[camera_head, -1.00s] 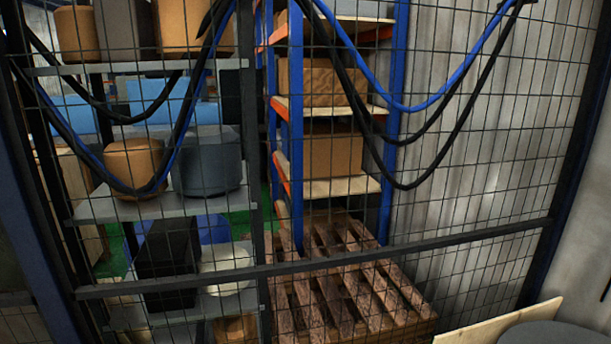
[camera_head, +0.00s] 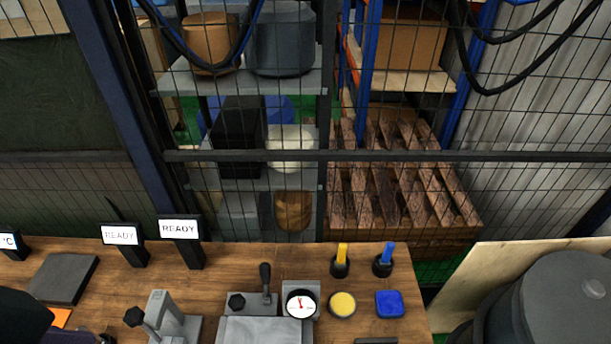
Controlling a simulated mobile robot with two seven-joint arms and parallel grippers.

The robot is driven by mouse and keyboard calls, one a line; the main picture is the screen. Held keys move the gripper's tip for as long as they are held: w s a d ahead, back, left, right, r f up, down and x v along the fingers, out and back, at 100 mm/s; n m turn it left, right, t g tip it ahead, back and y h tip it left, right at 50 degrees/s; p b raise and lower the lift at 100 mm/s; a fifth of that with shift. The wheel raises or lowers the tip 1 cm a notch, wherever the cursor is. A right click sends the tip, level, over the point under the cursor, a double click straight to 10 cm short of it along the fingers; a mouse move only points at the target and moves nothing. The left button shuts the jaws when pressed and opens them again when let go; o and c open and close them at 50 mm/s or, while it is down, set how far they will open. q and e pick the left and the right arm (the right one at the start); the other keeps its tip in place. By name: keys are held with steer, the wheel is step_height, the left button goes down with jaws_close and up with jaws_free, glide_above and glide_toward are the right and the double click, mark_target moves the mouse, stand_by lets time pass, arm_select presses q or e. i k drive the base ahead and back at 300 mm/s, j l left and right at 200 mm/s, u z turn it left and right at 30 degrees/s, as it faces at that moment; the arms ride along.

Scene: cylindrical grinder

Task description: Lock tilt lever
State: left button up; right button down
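A black lever with a rounded knob (camera_head: 265,279) stands upright on a grey metal fixture (camera_head: 262,331) at the bottom middle of the head view. I cannot tell whether this is the tilt lever or whether it is locked. A black round knob (camera_head: 236,301) sits just left of it. A round white dial gauge (camera_head: 300,304) with a red needle is on its right. Another grey device (camera_head: 171,318) with a black knob (camera_head: 134,317) stands further left. The lower part of the fixture is cut off by the frame. Neither of my grippers can be made out in view.
The wooden bench (camera_head: 225,272) also holds two READY displays (camera_head: 180,229), a dark grey block (camera_head: 63,278), yellow-handled (camera_head: 341,258) and blue-handled (camera_head: 386,257) tools in black holders, a yellow disc (camera_head: 342,304) and a blue block (camera_head: 389,303). A mesh fence (camera_head: 420,156) stands behind. A dark shape cuts into the lower left corner.

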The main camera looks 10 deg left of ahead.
mark_target(265, 267)
steer(key=u, duration=0.75)
